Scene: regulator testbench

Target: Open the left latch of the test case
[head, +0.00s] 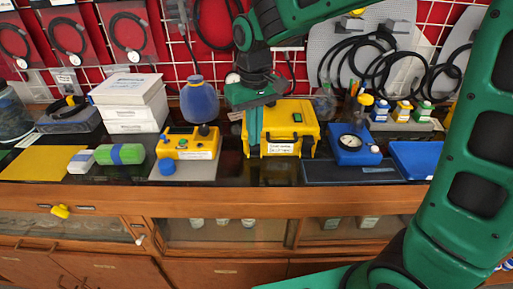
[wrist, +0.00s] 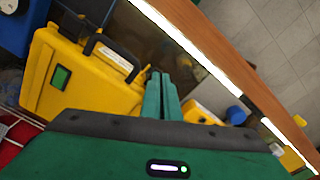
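The yellow test case (head: 311,112) stands on the dark bench top in the middle of the head view, with a white label (head: 281,149) on its front. In the wrist view the case (wrist: 60,55) shows a black handle (wrist: 112,46) and a green patch (wrist: 61,78). My gripper (head: 253,152) points down at the left front of the case. Its green fingers (wrist: 160,75) lie together, with nothing visible between them. The fingertips are close to the case; I cannot tell whether they touch. The left latch is not clearly visible beside the fingers.
A yellow tester (head: 189,143) with a blue cap (head: 167,167) stands left of the case. A blue vase-like container (head: 199,102) is behind it. A blue gauge block (head: 354,152) stands to the right. The bench's front edge is close.

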